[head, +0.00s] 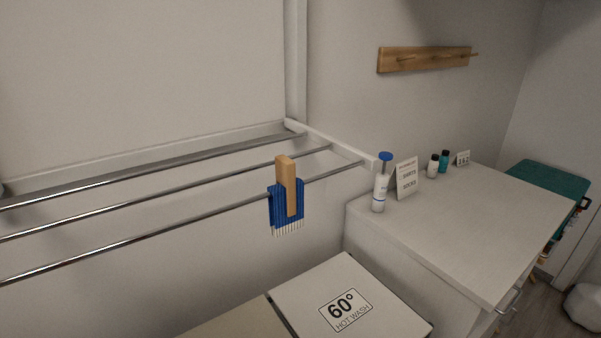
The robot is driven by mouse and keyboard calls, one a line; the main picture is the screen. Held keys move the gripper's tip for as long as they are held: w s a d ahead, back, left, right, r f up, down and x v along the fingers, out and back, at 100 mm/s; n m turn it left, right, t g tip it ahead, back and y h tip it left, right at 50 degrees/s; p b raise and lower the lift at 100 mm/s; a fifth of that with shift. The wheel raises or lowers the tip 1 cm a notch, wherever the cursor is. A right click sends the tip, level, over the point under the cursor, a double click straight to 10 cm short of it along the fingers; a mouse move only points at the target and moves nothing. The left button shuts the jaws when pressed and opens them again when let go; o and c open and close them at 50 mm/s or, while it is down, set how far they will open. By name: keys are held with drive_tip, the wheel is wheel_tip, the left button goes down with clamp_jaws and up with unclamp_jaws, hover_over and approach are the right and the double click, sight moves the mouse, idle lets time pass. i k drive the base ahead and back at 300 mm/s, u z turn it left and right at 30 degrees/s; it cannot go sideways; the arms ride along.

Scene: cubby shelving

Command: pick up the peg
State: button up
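A light wooden peg (288,185) stands upright on the front metal rail of a drying rack. Its top rises above the rail and its lower part lies over a blue cloth (275,205) with a white fringe, which hangs over the rail. The peg appears to clip the cloth to the rail. My gripper is not in view.
The rack has three metal rails (130,240) along the wall. Below is a lid marked 60° hot wash (310,285). To the right, a counter (470,230) holds a white bottle with blue cap (380,190), a sign (406,178) and small bottles (433,167).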

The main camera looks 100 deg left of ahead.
sight(285, 174)
drive_tip(key=u, duration=0.1)
drive_tip(key=i, duration=0.65)
drive_tip(key=u, duration=3.8)
